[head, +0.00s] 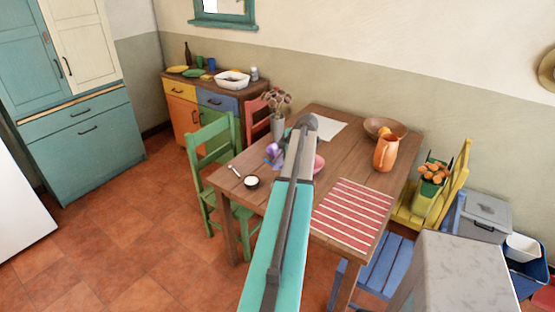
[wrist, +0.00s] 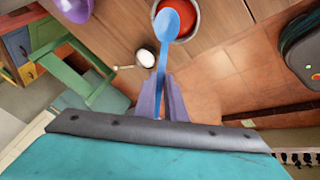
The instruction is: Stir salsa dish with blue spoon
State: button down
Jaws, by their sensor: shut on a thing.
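The blue spoon (wrist: 173,22) is clamped between the purple fingers of my gripper (wrist: 161,98) in the wrist view. Its handle runs up from the fingers, and its bowl overlaps the salsa dish, a round dish with a thin grey rim and red salsa (wrist: 187,20) inside. I cannot tell whether the spoon touches the salsa. The top of the dish is cut off by the frame edge. In the head view my arm hides the gripper and spoon. A pink bowl (head: 319,164) shows partly behind the arm there; I cannot tell if it is the salsa dish.
The wooden table (head: 240,160) also holds a small white cup (head: 251,182), a vase of flowers (head: 278,127), an orange pitcher (head: 386,152), a wooden bowl (head: 385,127) and a striped mat (head: 352,214). A purple object (head: 272,151) stands left of my arm. A green chair (head: 213,165) is at the left.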

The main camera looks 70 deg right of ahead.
jog(key=w+a+f+n+g+h+b, duration=0.2)
jog(key=a+f+n+g+h, duration=0.1)
jog(key=a+n+g, duration=0.2)
jog(key=shift+w+n+g, duration=0.35)
jog(key=shift+n+g, duration=0.75)
jog(key=shift+n, duration=1.1)
jog(key=shift+r, duration=0.1)
